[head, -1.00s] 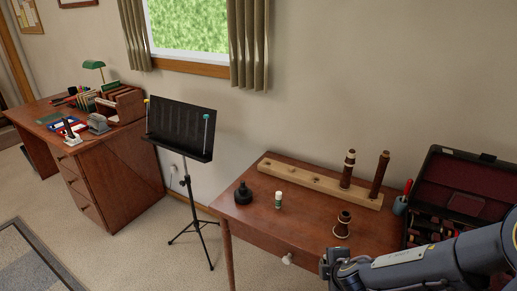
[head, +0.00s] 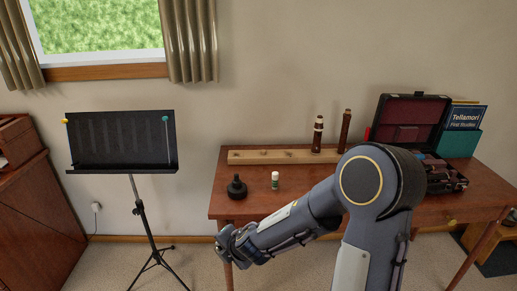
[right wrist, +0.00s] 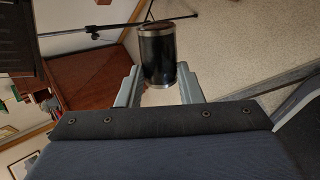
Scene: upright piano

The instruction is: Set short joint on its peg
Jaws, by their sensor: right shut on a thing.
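My right gripper (right wrist: 158,85) is shut on a short dark cylinder with pale metal rims (right wrist: 157,55), which looks like the short joint. In the head view, my right gripper (head: 232,243) is low, in front of the table's left front edge; the held piece cannot be made out there. The pale wooden peg board (head: 270,157) lies along the back of the table. A ringed brown joint (head: 317,134) and a plain brown joint (head: 345,130) stand upright at its right part. Its left part bears only small low pegs or spots. My left gripper is out of view.
An open case (head: 412,120) and a teal box (head: 458,143) are at right. A music stand (head: 122,140) is left of the table (head: 225,207). My arm hides the table's front middle.

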